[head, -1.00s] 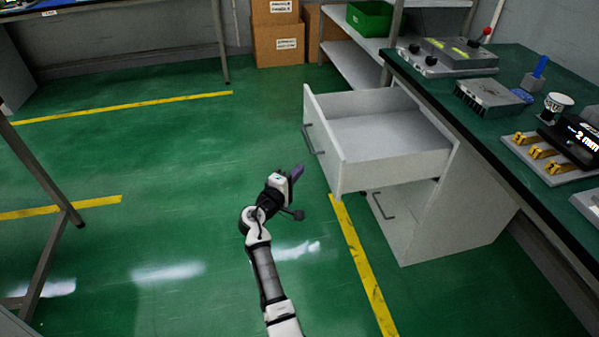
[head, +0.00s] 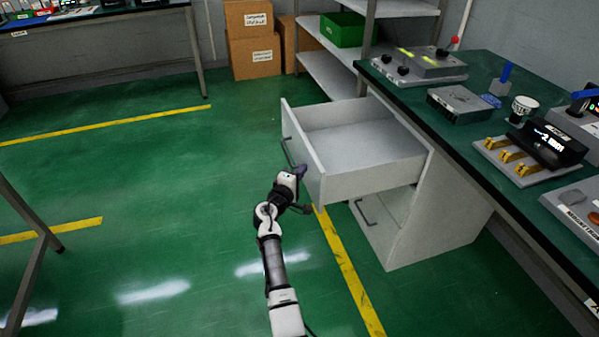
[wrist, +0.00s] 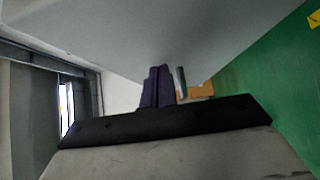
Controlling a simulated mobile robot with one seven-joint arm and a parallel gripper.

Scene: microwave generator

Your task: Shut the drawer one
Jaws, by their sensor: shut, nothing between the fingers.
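The open top drawer (head: 372,186) is white and empty, and sticks out to the left from the white cabinet (head: 440,225) under the green-topped bench. Its front panel has a dark bar handle (head: 288,153). My gripper (head: 302,171) is at the outer side of that front panel, near its lower part and close to the handle. In the wrist view my purple fingers (wrist: 158,87) are together and empty, with the pale panel (wrist: 170,35) very near them. I cannot tell whether they touch it. A grey bar, likely the handle (wrist: 181,82), shows just right of the fingers.
A lower drawer with a handle (head: 365,213) is shut below. The bench (head: 460,140) carries several devices and a cup (head: 522,108). Shelves with a green bin (head: 342,30) and cardboard boxes (head: 252,45) stand behind.

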